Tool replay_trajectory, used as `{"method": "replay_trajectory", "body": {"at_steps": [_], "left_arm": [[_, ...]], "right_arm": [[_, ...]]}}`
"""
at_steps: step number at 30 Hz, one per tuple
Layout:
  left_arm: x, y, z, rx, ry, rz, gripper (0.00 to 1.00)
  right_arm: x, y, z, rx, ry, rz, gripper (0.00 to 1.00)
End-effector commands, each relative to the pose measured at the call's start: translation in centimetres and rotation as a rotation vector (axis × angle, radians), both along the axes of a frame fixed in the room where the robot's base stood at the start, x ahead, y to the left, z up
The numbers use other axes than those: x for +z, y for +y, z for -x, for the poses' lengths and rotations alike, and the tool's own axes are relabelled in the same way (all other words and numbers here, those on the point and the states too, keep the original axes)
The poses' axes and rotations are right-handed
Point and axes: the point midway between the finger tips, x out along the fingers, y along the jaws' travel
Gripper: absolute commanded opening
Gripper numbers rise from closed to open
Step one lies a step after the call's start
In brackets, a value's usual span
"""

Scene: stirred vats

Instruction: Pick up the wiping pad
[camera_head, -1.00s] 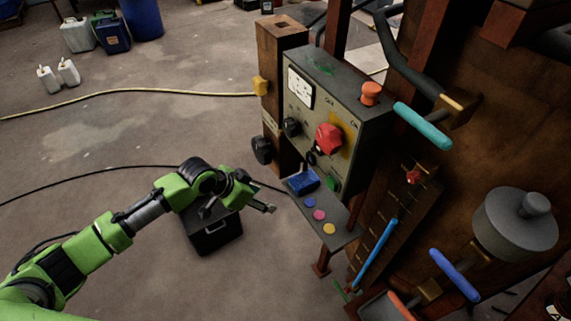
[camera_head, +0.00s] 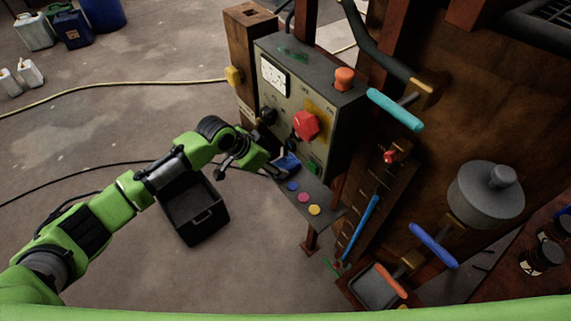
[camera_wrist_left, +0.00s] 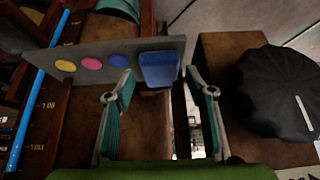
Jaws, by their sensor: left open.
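The wiping pad (camera_head: 288,163), a blue block, sits at the upper end of the narrow grey shelf (camera_head: 322,203) below the control panel. My left gripper (camera_head: 276,171) is at the pad, partly covering it. In the left wrist view the pad (camera_wrist_left: 159,69) shows just ahead, between the two fingertips of my left gripper (camera_wrist_left: 160,83). The jaws are spread apart and hold nothing. I cannot tell whether a fingertip touches the pad. My right gripper is out of view.
Blue, pink and yellow discs (camera_head: 304,197) lie along the shelf beside the pad. Above is the grey control panel (camera_head: 290,85) with a red knob (camera_head: 305,125). A black open box (camera_head: 193,212) stands on the floor under my left arm. A large black knob (camera_wrist_left: 280,92) is right of the jaws.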

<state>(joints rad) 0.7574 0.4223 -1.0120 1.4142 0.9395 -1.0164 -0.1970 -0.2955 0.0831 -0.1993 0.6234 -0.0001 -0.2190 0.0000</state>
Motion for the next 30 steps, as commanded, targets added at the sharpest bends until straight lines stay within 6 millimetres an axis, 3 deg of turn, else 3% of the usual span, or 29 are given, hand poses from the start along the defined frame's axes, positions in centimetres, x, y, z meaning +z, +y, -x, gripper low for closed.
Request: {"method": "replay_trajectory", "body": {"at_steps": [4, 10, 20, 23, 30], "left_arm": [[0.1, -2.0, -1.3, -0.001, 0.001, 0.0, 0.5], [-2.1, -2.8, -2.0, 0.0, 0.002, 0.0, 0.5], [-2.5, -2.9, -2.1, 0.0, -0.002, 0.0, 0.5], [-2.5, -2.9, -2.1, 0.0, -0.001, 0.001, 0.26], [-2.5, -2.9, -2.1, 0.0, -0.001, 0.001, 0.26]], "right_arm": [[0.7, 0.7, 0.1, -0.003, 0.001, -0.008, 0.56], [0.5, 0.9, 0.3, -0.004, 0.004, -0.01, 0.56], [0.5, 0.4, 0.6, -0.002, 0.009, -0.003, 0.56], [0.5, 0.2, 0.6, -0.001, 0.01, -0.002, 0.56], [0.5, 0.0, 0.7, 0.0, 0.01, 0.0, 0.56]]}}
